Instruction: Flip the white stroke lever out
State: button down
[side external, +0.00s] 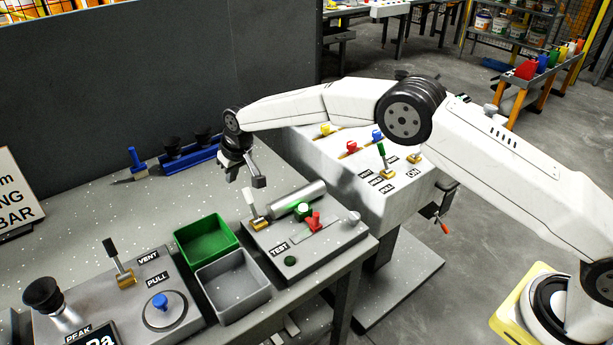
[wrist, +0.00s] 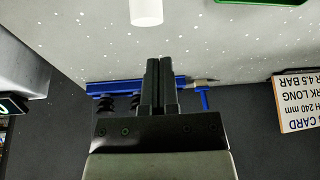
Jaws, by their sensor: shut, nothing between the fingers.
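A lever with a white handle (side external: 248,196) and a brass-coloured base stands upright, slightly tilted, at the back left of the box marked TEST (side external: 318,255). In the wrist view a white cylindrical end (wrist: 146,12), probably this handle, shows at the top edge, mostly cut off. My gripper (side external: 259,182) is above and just behind the lever, pointing down. It is shut and empty, with a visible gap to the handle. In the wrist view its fingers (wrist: 160,63) lie together, below the white end in the picture.
A grey cylinder (side external: 298,198), a green knob and a red handle (side external: 313,221) sit close by on the same box. Green (side external: 207,240) and grey (side external: 232,283) bins stand left of it. A blue rack (side external: 190,155) is behind. A black-handled lever (side external: 113,252) stands near VENT.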

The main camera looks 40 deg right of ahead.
aim_at(251, 203)
jog(key=shift+s+d+f, duration=0.1)
jog(key=shift+s+d, duration=0.05)
jog(key=shift+s, duration=0.65)
jog(key=shift+s+d+f, duration=0.1)
jog(key=shift+s, duration=0.65)
jog(key=shift+r, duration=0.1)
